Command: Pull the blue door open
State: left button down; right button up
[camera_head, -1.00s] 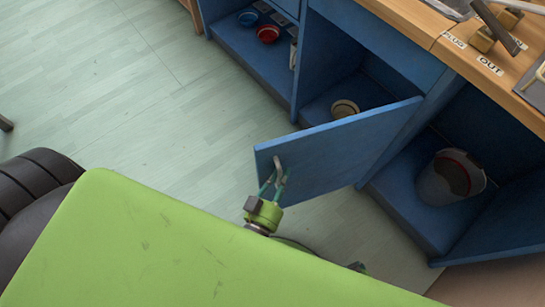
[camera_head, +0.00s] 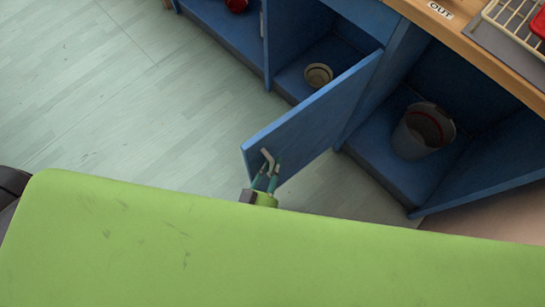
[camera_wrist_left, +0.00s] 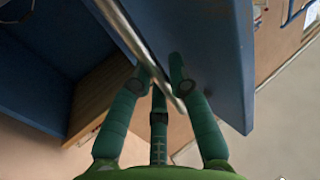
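The blue door (camera_head: 315,115) stands partly open, swung out from the blue cabinet (camera_head: 290,40). It shows close up in the wrist view (camera_wrist_left: 222,50). A metal handle (camera_head: 268,156) sits near its free edge; in the wrist view it is a slanted bar (camera_wrist_left: 131,38). My left gripper (camera_head: 266,176) is at the handle; its green fingers (camera_wrist_left: 160,78) lie on both sides of the bar and appear closed on it. The exact contact is partly hidden. My right gripper is not in view.
A round bowl (camera_head: 318,75) sits in the compartment behind the door. A grey bucket (camera_head: 412,138) stands in the open compartment at right. A red bowl (camera_head: 237,4) is at the top. A wooden counter (camera_head: 500,55) with a rack lies above. The pale floor (camera_head: 130,110) at left is clear.

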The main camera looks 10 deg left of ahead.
pick_arm(q)
jog(key=c, duration=1.4)
grip_release()
jog(key=s, duration=0.4)
jog(key=s+a, duration=0.1)
jog(key=s, duration=0.3)
jog(key=s+a, duration=0.1)
jog(key=s, duration=0.2)
jog(key=shift+s, duration=0.4)
